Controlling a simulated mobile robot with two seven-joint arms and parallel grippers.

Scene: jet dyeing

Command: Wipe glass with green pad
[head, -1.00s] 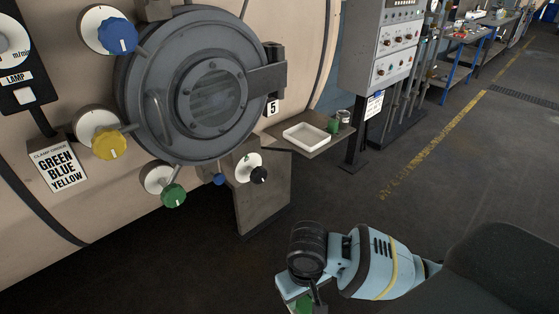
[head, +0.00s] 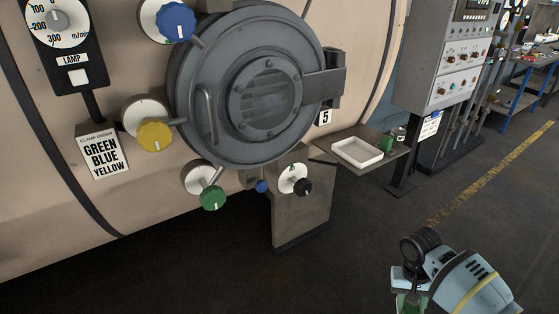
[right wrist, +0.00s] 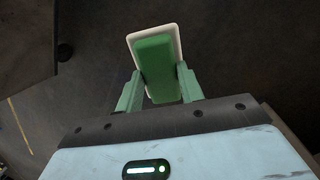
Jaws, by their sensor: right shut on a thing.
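The round glass window (head: 268,97) sits in the middle of the grey machine door, which is shut. It looks streaked and hazy. My right gripper (right wrist: 160,90) is shut on the green pad (right wrist: 158,62), a green block with a white plate-like layer behind it. In the head view my right gripper (head: 408,301) is low at the right, well below and to the right of the glass and apart from it; the pad there is mostly hidden at the bottom edge. My left gripper is in no view.
Blue (head: 176,21), yellow (head: 154,135) and green (head: 212,198) knobs stand out around the door. A side shelf (head: 333,142) holds a white tray (head: 357,164), a small green item (head: 387,143) and a can. A control cabinet (head: 451,72) stands right. The floor between is clear.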

